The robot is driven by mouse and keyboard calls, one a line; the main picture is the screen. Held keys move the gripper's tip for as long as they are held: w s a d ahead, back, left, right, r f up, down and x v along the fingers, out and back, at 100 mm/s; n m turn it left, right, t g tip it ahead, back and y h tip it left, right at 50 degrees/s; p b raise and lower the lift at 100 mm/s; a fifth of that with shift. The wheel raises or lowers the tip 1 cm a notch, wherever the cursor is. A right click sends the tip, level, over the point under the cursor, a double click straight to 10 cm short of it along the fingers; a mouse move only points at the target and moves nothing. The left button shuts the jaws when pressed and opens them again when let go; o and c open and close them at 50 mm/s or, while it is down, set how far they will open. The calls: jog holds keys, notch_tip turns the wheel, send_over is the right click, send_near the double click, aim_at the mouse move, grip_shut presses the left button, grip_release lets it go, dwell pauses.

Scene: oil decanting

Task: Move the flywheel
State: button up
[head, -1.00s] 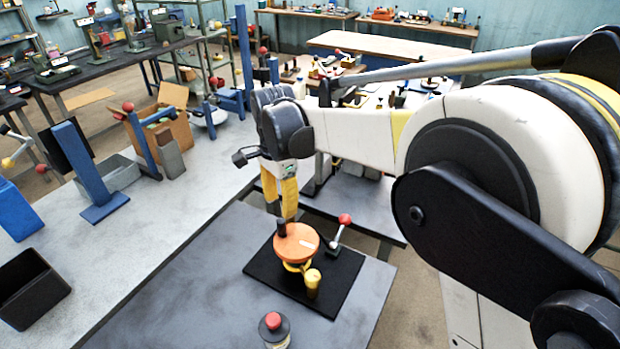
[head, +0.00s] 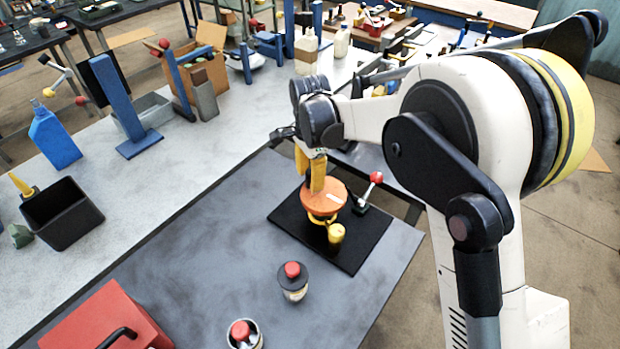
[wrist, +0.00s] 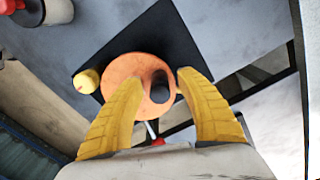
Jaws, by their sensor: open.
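The flywheel (head: 325,196) is an orange disc on a yellow stand over a black mat (head: 360,238). In the wrist view the flywheel (wrist: 130,72) has a dark upright handle (wrist: 159,88) near its rim. My gripper (head: 312,187) is at the flywheel's back-left edge in the head view. In the wrist view my gripper (wrist: 159,80) has its yellow fingers apart, one on each side of the handle. I cannot tell whether either finger touches it.
A red-knobbed lever (head: 374,180) stands right behind the flywheel, and a yellow cylinder (head: 336,233) in front. A red-capped jar (head: 293,280), an open can (head: 243,335) and a red box (head: 108,322) stand nearer. The dark table is clear left of the mat.

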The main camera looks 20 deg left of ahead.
grip_shut()
dwell(0.3)
